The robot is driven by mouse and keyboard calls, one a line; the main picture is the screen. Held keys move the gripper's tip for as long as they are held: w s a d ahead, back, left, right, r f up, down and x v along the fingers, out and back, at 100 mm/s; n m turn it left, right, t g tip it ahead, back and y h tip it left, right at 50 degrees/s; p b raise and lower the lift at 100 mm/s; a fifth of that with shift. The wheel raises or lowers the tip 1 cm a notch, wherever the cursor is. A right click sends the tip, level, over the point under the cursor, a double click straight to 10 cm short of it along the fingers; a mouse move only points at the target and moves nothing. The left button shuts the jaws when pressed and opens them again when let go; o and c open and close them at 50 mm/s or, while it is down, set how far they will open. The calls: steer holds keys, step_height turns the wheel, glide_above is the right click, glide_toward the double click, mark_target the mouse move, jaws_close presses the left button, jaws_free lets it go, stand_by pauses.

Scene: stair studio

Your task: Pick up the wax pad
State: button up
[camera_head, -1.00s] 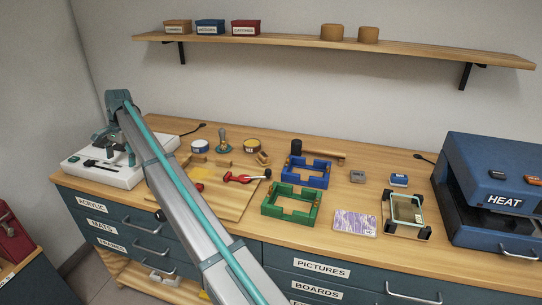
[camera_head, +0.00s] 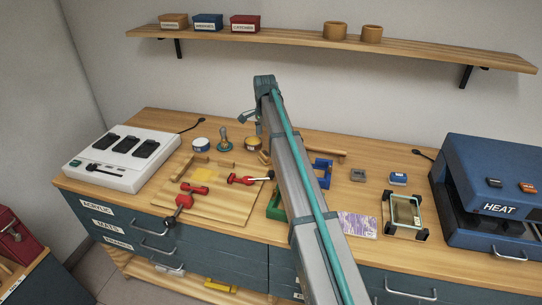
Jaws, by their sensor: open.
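No label marks the wax pad, and I cannot tell for certain which item it is. A flat yellow patch (camera_head: 202,174) lies on the wooden clamp board (camera_head: 232,211), between red clamps. A small grey block (camera_head: 358,174) and a small blue-and-white block (camera_head: 398,178) lie right of the arm on the worktop. My gripper (camera_head: 246,117) shows only in part at the far end of the arm, raised at the back of the worktop near the round tins. It is open, with no object visible in it; its fingertips are largely hidden.
A white machine (camera_head: 112,174) with black pads stands at the left, a blue heat press (camera_head: 490,170) at the right. My arm covers much of the green frame (camera_head: 276,205) and blue frame (camera_head: 323,172). A purple patterned card (camera_head: 357,223) and glass-topped fixture (camera_head: 404,212) lie right.

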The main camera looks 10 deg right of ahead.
mark_target(266, 153)
steer(key=shift+w+f+p, duration=0.1)
steer(key=shift+f+p, duration=1.2)
steer(key=shift+f, duration=3)
steer(key=c, duration=1.4)
steer(key=shift+r, duration=0.15)
steer(key=shift+c, duration=0.2)
steer(key=shift+r, duration=0.25)
steer(key=shift+r+b, duration=0.45)
steer(key=shift+r, duration=0.5)
steer(key=s+d+r+b, duration=0.1)
steer(key=s+r+b, duration=0.3)
steer(key=s+r, duration=0.6)
steer(key=s, duration=0.4)
steer(key=shift+d+r, duration=0.2)
steer(key=shift+d, duration=0.1)
